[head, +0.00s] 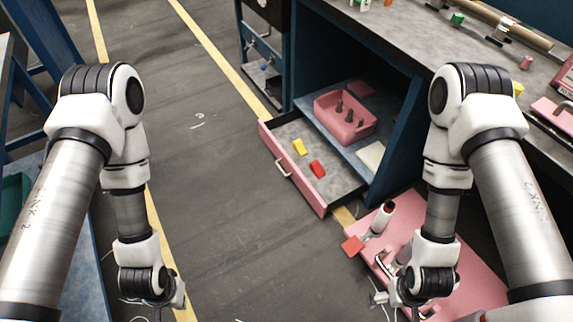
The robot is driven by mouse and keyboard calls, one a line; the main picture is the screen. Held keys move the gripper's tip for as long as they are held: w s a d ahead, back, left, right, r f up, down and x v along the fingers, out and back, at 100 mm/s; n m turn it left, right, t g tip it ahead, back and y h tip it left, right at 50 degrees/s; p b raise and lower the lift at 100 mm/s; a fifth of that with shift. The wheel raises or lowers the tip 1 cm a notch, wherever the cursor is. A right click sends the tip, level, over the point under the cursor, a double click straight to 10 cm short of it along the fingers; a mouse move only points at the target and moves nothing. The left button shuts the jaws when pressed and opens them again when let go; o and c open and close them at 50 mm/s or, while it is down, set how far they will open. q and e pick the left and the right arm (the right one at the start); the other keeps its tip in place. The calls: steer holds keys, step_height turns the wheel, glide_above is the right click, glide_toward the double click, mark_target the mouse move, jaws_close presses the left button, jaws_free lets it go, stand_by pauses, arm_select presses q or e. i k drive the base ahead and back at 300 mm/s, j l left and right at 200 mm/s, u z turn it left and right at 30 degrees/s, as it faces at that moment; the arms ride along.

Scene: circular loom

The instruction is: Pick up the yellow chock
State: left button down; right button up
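A small yellow block (299,147), which looks like the yellow chock, lies in the open pink-fronted drawer (265,133), near its front. A red block (317,169) lies close to it, apart from it. My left gripper (165,303) is at the bottom edge, left of the drawer and well away from it. My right gripper (393,300) is low at the bottom, in front of the pink panel. The fingers of both are cut off or too small to read. Neither gripper is near the yellow block.
A pink bin (345,118) with dark pegs stands in the cabinet behind the drawer. A pink panel (455,262) with a white-and-red cylinder and a red square lies right of the drawer. A cluttered grey workbench (410,38) runs along the right.

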mark_target(298, 146)
steer(key=z, duration=0.55)
steer(key=i+j+z, duration=0.2)
steer(key=z, duration=0.15)
steer(key=i+j+z, duration=0.1)
steer(key=j+z, duration=0.25)
steer(key=i+j+z, duration=0.1)
steer(key=j+z, duration=0.6)
steer(key=i+j, duration=0.15)
steer(key=j, duration=0.3)
steer(key=i+j+z, duration=0.1)
steer(key=j, duration=0.35)
steer(key=i+j, duration=0.15)
steer(key=j, duration=0.3)
steer(key=i+j+z, duration=0.1)
steer(key=j, duration=0.35)
steer(key=i+j, duration=0.15)
steer(key=j, duration=0.35)
